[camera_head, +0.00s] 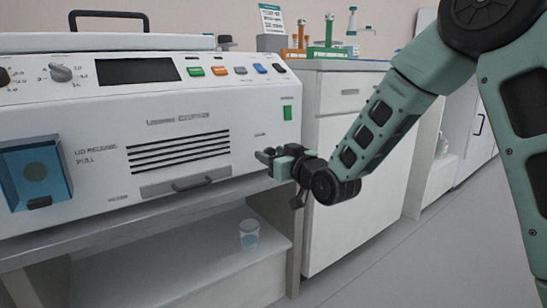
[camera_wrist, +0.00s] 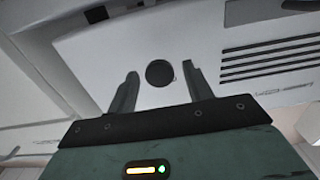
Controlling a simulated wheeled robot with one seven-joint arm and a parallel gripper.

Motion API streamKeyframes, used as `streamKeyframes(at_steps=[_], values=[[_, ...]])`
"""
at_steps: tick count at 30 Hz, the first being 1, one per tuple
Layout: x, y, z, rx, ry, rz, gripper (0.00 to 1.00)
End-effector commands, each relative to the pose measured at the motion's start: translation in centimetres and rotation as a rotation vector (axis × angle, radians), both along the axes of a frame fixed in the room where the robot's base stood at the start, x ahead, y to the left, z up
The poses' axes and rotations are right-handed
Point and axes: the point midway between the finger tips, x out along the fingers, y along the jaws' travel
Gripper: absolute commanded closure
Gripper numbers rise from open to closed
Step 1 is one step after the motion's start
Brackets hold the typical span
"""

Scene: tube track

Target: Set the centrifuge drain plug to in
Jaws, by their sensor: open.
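The centrifuge (camera_head: 100,120) is a large white machine on the left in the head view. A dark round plug (camera_wrist: 159,73), likely the drain plug, shows on its white front panel in the wrist view. I cannot tell how far the plug sticks out. In the wrist view my gripper (camera_wrist: 160,80) is open and empty. Its two fingers appear on either side of the plug, with gaps on both sides.
A slotted vent (camera_head: 180,150) and a drawer with a dark handle (camera_head: 193,184) lie left of my gripper. A clear cup (camera_head: 249,234) stands on the shelf below. A white cabinet (camera_head: 345,160) stands to the right. Open floor lies at lower right.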

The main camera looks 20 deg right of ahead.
Motion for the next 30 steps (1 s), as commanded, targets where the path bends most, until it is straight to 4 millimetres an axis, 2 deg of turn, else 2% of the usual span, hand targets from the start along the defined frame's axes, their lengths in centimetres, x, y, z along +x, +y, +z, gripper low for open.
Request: streamKeyframes(at_steps=[6, 7, 12, 18, 24, 30], values=[[0.1, 0.0, 0.0, 0.000, 0.000, 0.000, 0.49], [0.0, 0.0, 0.0, 0.000, 0.000, 0.000, 0.52], [0.0, 0.0, 0.1, 0.000, -0.001, 0.000, 0.99], [0.2, 0.1, 0.1, 0.000, -0.001, 0.001, 1.00], [2.1, 0.8, 0.1, 0.001, -0.002, 0.001, 1.00], [2.2, 0.7, 0.1, 0.001, -0.002, 0.000, 1.00]])
